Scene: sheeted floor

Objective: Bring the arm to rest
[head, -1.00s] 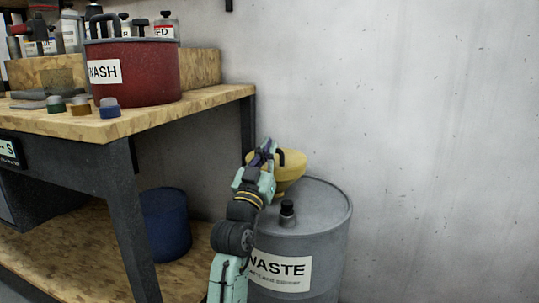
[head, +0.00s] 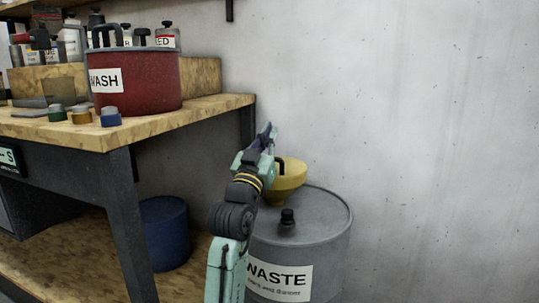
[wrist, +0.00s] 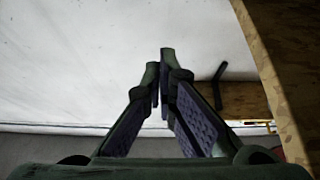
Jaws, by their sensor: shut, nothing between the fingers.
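My gripper (head: 268,132) is raised in front of the wall in the head view, just above and to the left of the yellow funnel. In the wrist view my gripper (wrist: 160,68) has its fingertips together with nothing between them. My arm rises from the bottom of the head view, in front of the left side of the waste drum. The gripper looks apart from the funnel, though the arm overlaps part of it in the picture.
A yellow funnel (head: 290,175) sits on the grey WASTE drum (head: 325,245), which has a black cap. The workbench (head: 60,130) on the left carries a red WASH bucket (head: 150,80) and small pots. A blue bin (head: 164,235) stands underneath. The wall at right is bare.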

